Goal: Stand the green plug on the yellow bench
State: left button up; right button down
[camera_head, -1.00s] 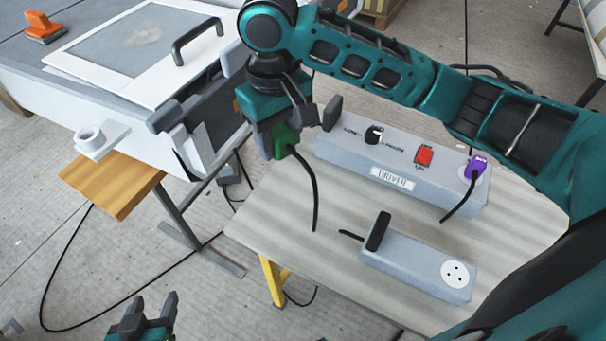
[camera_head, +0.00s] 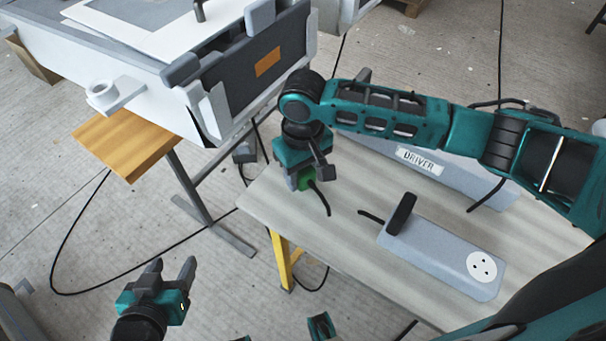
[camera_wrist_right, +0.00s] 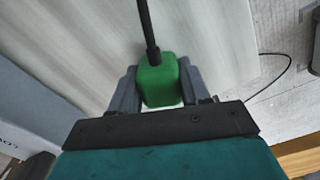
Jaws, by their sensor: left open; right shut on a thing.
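The green plug (camera_head: 307,181) with its black cord is between the fingers of my right gripper (camera_head: 305,176), which is shut on it. In the right wrist view the plug (camera_wrist_right: 160,80) sits between both grey fingers, its cord running up the picture. The plug is low over the left end of the pale-topped bench with yellow legs (camera_head: 290,225); I cannot tell whether it touches the top. My left gripper (camera_head: 170,272) is open and empty, off the bench at the lower left.
A grey socket block (camera_head: 440,255) with a black switch lies on the bench. The grey driver box (camera_head: 418,160) stands behind, partly hidden by my right arm.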

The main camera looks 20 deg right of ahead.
pick_arm(q)
jog(key=shift+w+r, duration=0.2)
pick_arm(e)
jog(key=shift+f, duration=0.3)
jog(key=c, duration=0.5)
grip_release()
pick_arm(q)
jog(key=shift+s+a+f, duration=0.1)
jog(key=shift+s+f, duration=0.05)
jog(key=shift+f, duration=0.1)
pick_arm(e)
jog(key=shift+r, duration=0.15)
notch_tip(320, 180, up, 11)
jog(key=p, duration=0.3)
pick_arm(q)
jog(key=shift+s+a+r, duration=0.35)
jog(key=shift+a+r, duration=0.25)
jog(key=shift+a, duration=0.05)
pick_arm(e)
jog(key=shift+r, duration=0.5)
